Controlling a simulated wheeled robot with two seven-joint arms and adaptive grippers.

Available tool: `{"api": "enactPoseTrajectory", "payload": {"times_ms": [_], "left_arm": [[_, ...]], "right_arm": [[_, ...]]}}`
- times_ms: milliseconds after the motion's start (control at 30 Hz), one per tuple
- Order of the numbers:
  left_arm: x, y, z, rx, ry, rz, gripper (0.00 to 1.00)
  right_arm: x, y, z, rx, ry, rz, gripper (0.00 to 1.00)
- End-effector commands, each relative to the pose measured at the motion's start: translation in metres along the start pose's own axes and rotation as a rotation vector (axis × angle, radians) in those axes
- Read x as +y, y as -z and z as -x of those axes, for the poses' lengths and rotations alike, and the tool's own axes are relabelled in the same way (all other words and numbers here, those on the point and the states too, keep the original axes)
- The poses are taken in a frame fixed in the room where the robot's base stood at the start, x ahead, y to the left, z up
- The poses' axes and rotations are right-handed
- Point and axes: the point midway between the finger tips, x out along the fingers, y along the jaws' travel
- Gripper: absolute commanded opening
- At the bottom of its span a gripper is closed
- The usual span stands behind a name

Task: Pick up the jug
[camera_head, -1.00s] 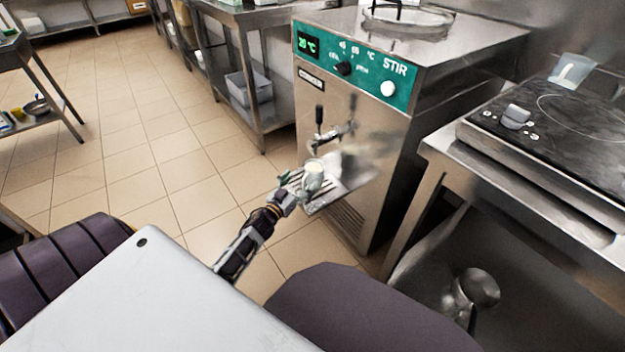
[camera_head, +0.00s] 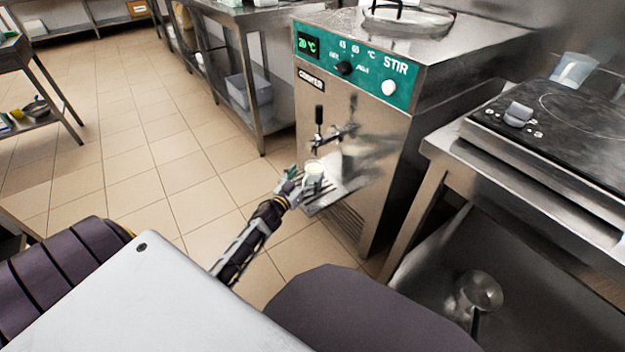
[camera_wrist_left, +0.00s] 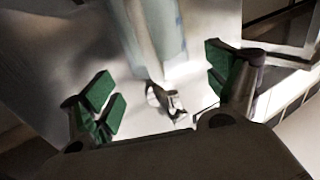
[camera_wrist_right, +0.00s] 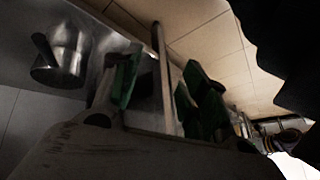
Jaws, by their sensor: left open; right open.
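A pale jug (camera_head: 315,168) stands at the drip tray of the batch freezer, under its tap. My left gripper (camera_head: 301,182) is open right at the jug in the head view, and its fingers partly hide it. In the left wrist view, a pale bluish upright body that looks like the jug (camera_wrist_left: 160,35) lies ahead, between the spread green-padded fingers (camera_wrist_left: 163,92). I cannot tell whether they touch it. My right gripper (camera_wrist_right: 157,88) is open in its wrist view and hidden in the head view.
The batch freezer (camera_head: 350,130) has a tap (camera_head: 335,132) above the drip tray (camera_head: 345,190). A counter with a cooktop (camera_head: 560,125) and a clear container (camera_head: 573,68) stands at the right. A metal pot (camera_head: 480,290) sits below it. Tiled floor (camera_head: 150,170) is open at left.

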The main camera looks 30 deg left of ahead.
Motion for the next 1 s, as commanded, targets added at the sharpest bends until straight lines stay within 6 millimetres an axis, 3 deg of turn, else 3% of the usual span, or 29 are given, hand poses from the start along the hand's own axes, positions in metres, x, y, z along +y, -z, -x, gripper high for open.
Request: {"api": "enactPoseTrajectory", "payload": {"times_ms": [167, 233, 400, 633, 1000], "left_arm": [[-0.001, 0.0, -0.011, 0.001, -0.001, -0.002, 0.88], [-0.001, 0.0, -0.016, 0.001, 0.0, -0.001, 0.88], [-0.002, 0.001, -0.031, 0.002, 0.0, -0.002, 0.88], [-0.002, 0.002, -0.047, 0.001, 0.0, -0.002, 0.88], [-0.002, 0.002, -0.05, 0.0, 0.0, 0.0, 0.88]], "right_arm": [[0.001, 0.002, -0.008, 0.031, 0.007, -0.005, 0.44], [0.002, -0.01, -0.018, 0.03, 0.011, -0.014, 0.44], [0.003, -0.018, -0.03, 0.057, 0.021, -0.031, 0.44], [0.003, -0.018, -0.034, 0.063, 0.028, -0.029, 0.44], [0.003, -0.018, -0.034, 0.065, 0.03, -0.029, 0.44]]}}
